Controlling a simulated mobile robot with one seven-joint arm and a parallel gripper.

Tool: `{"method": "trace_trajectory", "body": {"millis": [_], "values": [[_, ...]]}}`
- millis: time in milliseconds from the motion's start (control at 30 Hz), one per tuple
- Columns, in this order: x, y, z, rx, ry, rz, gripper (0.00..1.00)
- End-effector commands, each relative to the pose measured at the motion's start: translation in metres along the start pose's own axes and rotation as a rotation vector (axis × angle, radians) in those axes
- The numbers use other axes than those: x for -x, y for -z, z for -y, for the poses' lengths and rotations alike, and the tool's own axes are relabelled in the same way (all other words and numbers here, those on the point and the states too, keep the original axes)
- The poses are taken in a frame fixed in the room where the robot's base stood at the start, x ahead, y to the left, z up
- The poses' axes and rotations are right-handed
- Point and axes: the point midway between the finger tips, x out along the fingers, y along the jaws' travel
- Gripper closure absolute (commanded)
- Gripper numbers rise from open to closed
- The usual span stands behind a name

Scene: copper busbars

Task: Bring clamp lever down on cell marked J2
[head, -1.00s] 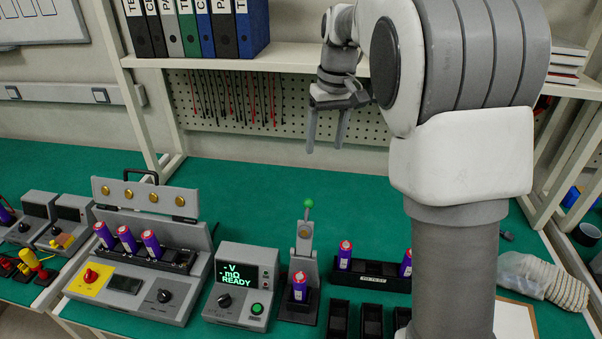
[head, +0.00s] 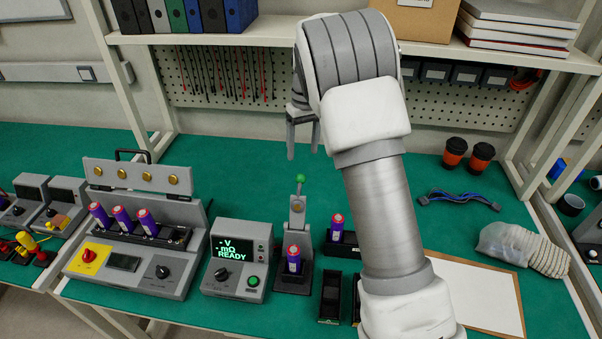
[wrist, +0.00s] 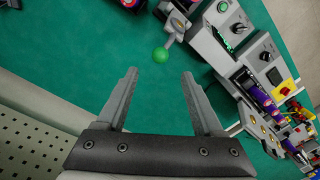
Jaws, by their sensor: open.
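The clamp (head: 296,240) stands upright right of the meter, with its green-knobbed lever (head: 300,179) pointing up. A purple cell with a red top (head: 293,260) stands in the clamp's base, under the raised lever; its marking is too small to read. My gripper (head: 304,155) is open and empty, above and behind the clamp in the head view. In the wrist view, my gripper's two fingers (wrist: 158,95) are spread, and the green knob (wrist: 160,55) shows beyond the fingertips, apart from them.
The meter (head: 238,262) reading READY stands just left of the clamp. A tester with several cells (head: 140,255) is further left. A cell rack (head: 340,246) and empty black bins (head: 331,295) stand to the right. A shelf (head: 270,35) runs behind.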

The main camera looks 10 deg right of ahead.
Motion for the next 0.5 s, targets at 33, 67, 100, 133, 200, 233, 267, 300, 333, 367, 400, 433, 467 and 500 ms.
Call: {"method": "trace_trajectory", "body": {"millis": [33, 67, 100, 133, 200, 233, 267, 300, 333, 367, 400, 433, 467, 500], "values": [[-0.013, -0.001, 0.001, 0.000, 0.001, 0.006, 0.31], [-0.019, -0.001, 0.001, 0.000, 0.002, 0.005, 0.31], [-0.028, -0.001, 0.001, 0.001, 0.002, 0.004, 0.31], [-0.034, -0.001, 0.001, 0.001, 0.001, 0.006, 0.31], [-0.048, -0.001, 0.001, 0.001, 0.001, 0.005, 0.31], [-0.054, -0.001, 0.001, 0.000, 0.001, 0.004, 0.31], [-0.059, -0.001, 0.001, -0.001, 0.001, 0.004, 0.31], [-0.065, -0.001, 0.000, -0.001, 0.001, 0.003, 0.31], [-0.069, -0.001, 0.000, 0.000, 0.000, 0.003, 0.31], [-0.073, -0.001, 0.000, 0.000, 0.001, 0.004, 0.31], [-0.078, -0.001, 0.000, 0.000, 0.001, 0.003, 0.31], [-0.081, -0.001, 0.000, 0.000, 0.000, 0.002, 0.31], [-0.083, 0.000, 0.000, 0.000, 0.000, 0.001, 0.31], [-0.086, 0.000, 0.000, 0.000, 0.001, 0.001, 0.31]]}}
